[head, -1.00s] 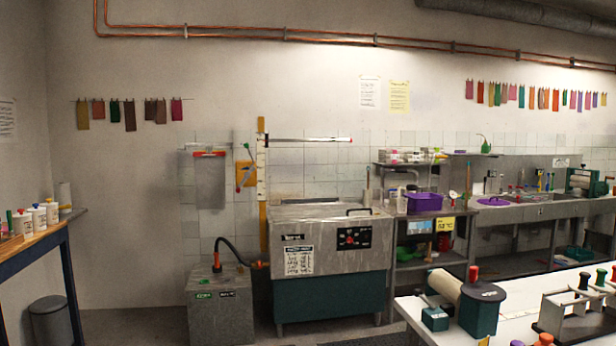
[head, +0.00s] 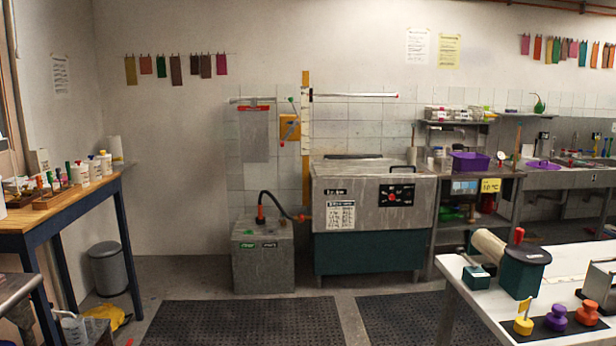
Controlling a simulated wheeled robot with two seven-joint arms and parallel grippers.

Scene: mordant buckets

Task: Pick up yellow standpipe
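A small yellow piece with an upright part (head: 524,318) stands on a black mat at the front edge of the white table at the lower right. It could be the yellow standpipe, but it is too small to be sure. A purple knobbed piece (head: 556,317) and an orange knobbed piece (head: 587,314) stand in a row to its right. Neither of my grippers shows in the head view, and nothing is seen touching these pieces.
The white table (head: 465,290) also bears a green roller device (head: 523,272). Dark floor mats (head: 240,322) lie before the steel tank (head: 372,200) and grey box (head: 263,265). A wooden bench (head: 75,205) and grey bin (head: 108,270) stand left. The middle floor is clear.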

